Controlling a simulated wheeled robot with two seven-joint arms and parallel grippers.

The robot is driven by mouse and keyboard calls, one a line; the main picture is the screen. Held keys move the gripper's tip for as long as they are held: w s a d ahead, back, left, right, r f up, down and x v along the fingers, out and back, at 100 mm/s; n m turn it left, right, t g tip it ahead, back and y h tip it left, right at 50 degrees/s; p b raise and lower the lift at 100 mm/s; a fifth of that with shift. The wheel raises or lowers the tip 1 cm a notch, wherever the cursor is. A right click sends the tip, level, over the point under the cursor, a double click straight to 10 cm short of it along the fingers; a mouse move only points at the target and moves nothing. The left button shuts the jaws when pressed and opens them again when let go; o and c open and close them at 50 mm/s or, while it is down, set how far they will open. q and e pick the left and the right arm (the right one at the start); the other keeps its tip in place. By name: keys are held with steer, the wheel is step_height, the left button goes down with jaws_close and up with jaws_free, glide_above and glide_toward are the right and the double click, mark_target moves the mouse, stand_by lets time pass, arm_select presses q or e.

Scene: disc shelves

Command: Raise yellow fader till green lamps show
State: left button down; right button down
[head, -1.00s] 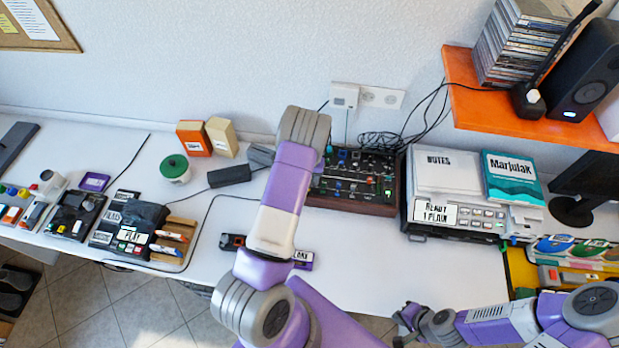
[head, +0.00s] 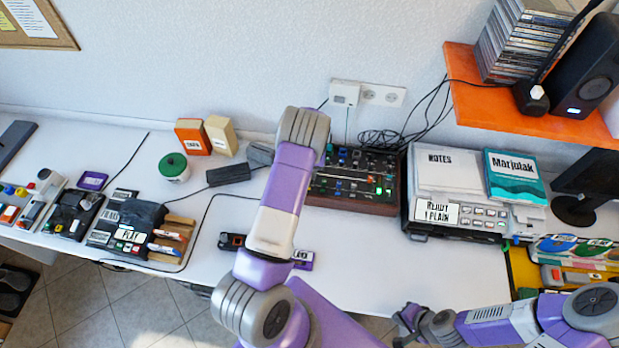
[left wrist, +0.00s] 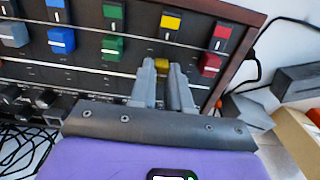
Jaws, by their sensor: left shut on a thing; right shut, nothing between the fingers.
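The mixer (head: 350,205) is a dark panel in a wooden case at the back of the desk. In the left wrist view, its panel (left wrist: 85,78) carries coloured fader caps. The yellow fader cap (left wrist: 161,65) sits between my left gripper's fingers (left wrist: 163,72), which are shut on it. A yellow plate (left wrist: 170,22) lies beyond it in the same column. In the head view my left arm hides the left gripper and part of the mixer. Small green spots show on the mixer, but I cannot tell whether they are lit lamps. My right gripper (head: 405,320) is shut and empty, near the desk's front edge.
The green cap (left wrist: 112,48) and red cap (left wrist: 210,63) flank the yellow one closely. A box with white notes (head: 445,170) stands right of the mixer. Cables (head: 385,138) lie behind it.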

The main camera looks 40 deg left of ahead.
arm_select(q)
steer(key=shift+w+a, duration=0.3)
steer(key=shift+w, duration=0.25)
arm_select(e)
steer(key=shift+f, duration=0.45)
arm_select(q)
steer(key=c, duration=1.1)
jaws_free()
steer(key=shift+r, duration=0.1)
step_height(320, 180, up, 7)
steer(key=shift+r, duration=0.2)
arm_select(e)
steer(key=shift+r, duration=0.15)
steer(key=shift+r, duration=0.1)
